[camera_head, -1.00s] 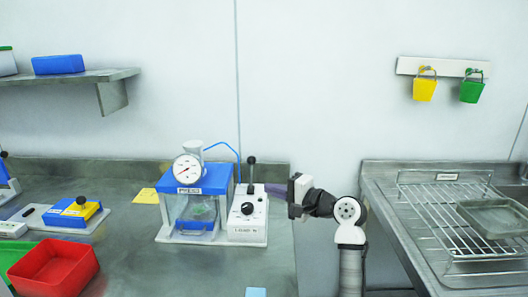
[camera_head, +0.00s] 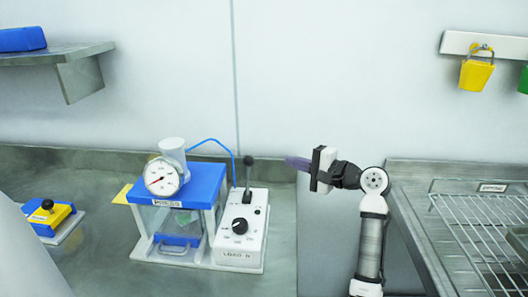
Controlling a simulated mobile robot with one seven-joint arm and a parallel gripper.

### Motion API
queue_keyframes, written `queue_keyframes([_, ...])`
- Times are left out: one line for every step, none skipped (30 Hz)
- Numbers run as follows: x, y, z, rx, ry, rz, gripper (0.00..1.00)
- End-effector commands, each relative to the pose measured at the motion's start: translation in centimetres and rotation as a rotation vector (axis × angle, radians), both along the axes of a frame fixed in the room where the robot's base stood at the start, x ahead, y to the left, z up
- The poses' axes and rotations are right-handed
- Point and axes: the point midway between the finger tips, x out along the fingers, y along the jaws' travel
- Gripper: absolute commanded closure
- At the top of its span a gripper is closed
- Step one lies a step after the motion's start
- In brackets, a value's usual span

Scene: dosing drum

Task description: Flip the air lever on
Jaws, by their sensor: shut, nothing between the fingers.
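The air lever (camera_head: 248,174) is a dark stick with a black knob. It stands close to upright on top of a white control box (camera_head: 240,236). The box also has a black dial and a label reading "LOAD N". Beside it on the left is a blue-topped press (camera_head: 194,182) with a round white gauge. My gripper (camera_head: 287,161) comes in from the right with its purple fingers pointing left at about the height of the lever's knob. The fingers are shut and empty, with a clear gap between them and the lever.
A blue tube (camera_head: 215,141) arches behind the press toward the box. A yellow-and-blue device (camera_head: 50,214) sits to the left on the grey bench. A sink with a wire rack (camera_head: 484,231) is at the right. Bench right of the box is clear.

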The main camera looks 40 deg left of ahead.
Motion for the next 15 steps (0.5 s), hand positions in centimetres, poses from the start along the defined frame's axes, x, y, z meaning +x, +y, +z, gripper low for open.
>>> queue_keyframes([-0.01, 0.0, 0.01, 0.0, 0.0, 0.0, 1.0])
queue_keyframes([-0.01, 0.0, 0.01, 0.0, 0.0, 0.0, 1.0])
queue_keyframes([-0.01, 0.0, 0.01, 0.0, 0.0, 0.0, 1.0])
queue_keyframes([-0.01, 0.0, 0.01, 0.0, 0.0, 0.0, 1.0])
queue_keyframes([-0.01, 0.0, 0.01, 0.0, 0.0, 0.0, 1.0])
queue_keyframes([-0.01, 0.0, 0.02, 0.0, -0.001, 0.0, 1.0])
queue_keyframes([-0.01, 0.01, 0.02, 0.0, -0.001, 0.0, 1.0])
queue_keyframes([-0.01, 0.01, 0.02, 0.0, -0.001, 0.0, 1.0])
queue_keyframes([-0.01, 0.01, 0.02, 0.0, -0.001, 0.0, 1.0])
queue_keyframes([-0.01, 0.01, 0.02, 0.0, -0.001, 0.0, 1.0])
queue_keyframes([-0.01, 0.01, 0.02, 0.0, -0.001, 0.0, 1.0])
queue_keyframes([-0.01, 0.03, 0.02, 0.0, -0.001, 0.0, 1.0])
queue_keyframes([-0.02, 0.08, 0.02, 0.0, -0.001, 0.0, 1.0])
queue_keyframes([-0.02, 0.17, 0.04, 0.0, -0.001, 0.0, 1.0])
queue_keyframes([-0.03, 0.38, 0.05, 0.0, 0.0, 0.001, 1.0])
